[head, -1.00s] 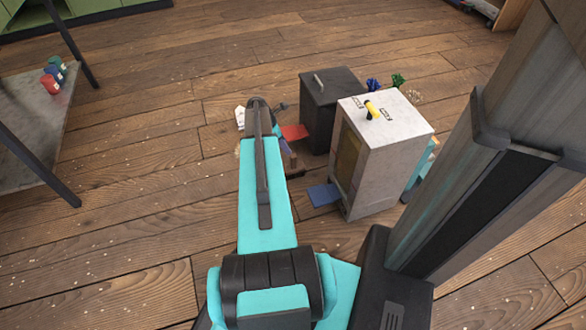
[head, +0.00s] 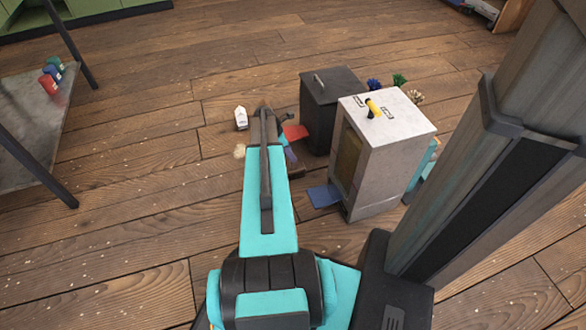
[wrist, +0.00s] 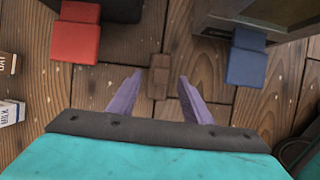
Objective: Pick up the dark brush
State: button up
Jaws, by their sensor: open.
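A small dark brown block-like piece (wrist: 159,68) lies on the plank floor in the wrist view, between and just beyond my fingertips. It may be the dark brush; no bristles show clearly. In the head view a dark brown piece (head: 297,172) shows low beside my arm, partly hidden. My gripper (wrist: 160,82) has its two purple fingers apart with nothing held between them. In the head view the gripper (head: 290,153) is mostly hidden behind my arm's end. Blue (head: 374,84), green (head: 399,80) and tan (head: 414,96) bristle tufts show behind the pale cabinet.
A white carton (head: 241,118) stands left.

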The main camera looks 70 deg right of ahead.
aim_at(293, 166)
jog(key=shift+b+x, duration=1.25)
jog(key=shift+x, duration=1.1)
jog(key=shift+a, duration=0.1)
grip_shut()
